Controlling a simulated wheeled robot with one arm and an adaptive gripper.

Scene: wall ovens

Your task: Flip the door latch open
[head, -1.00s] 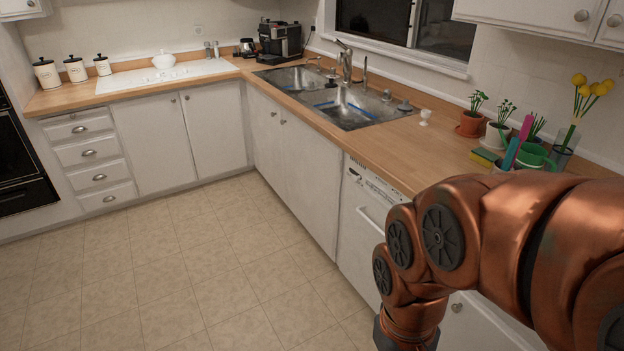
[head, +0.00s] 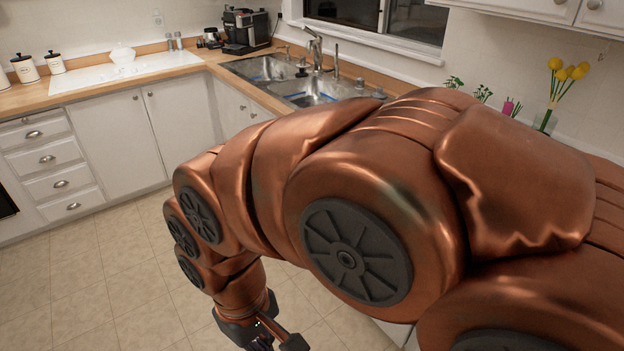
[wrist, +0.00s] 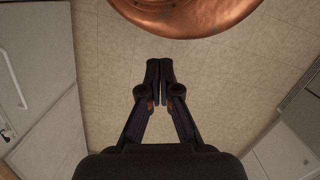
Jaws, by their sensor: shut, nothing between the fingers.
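I cannot make out a door latch in either view. My gripper (wrist: 160,70) shows in the wrist view with its two dark fingers together, empty, above the tiled floor. In the head view only part of my gripper (head: 266,340) shows at the bottom edge, below my copper arm. It touches nothing that I can see. A white front with a thin bar (wrist: 14,78) stands at the left of the wrist view, apart from the fingers. My arm hides the near right cabinet fronts in the head view.
White cabinets (head: 118,138) and drawers (head: 50,160) line the back left. The sink (head: 310,92) is set in the wooden counter (head: 205,68). Yellow flowers (head: 567,72) stand behind my arm. The tiled floor (head: 95,270) is clear at the left.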

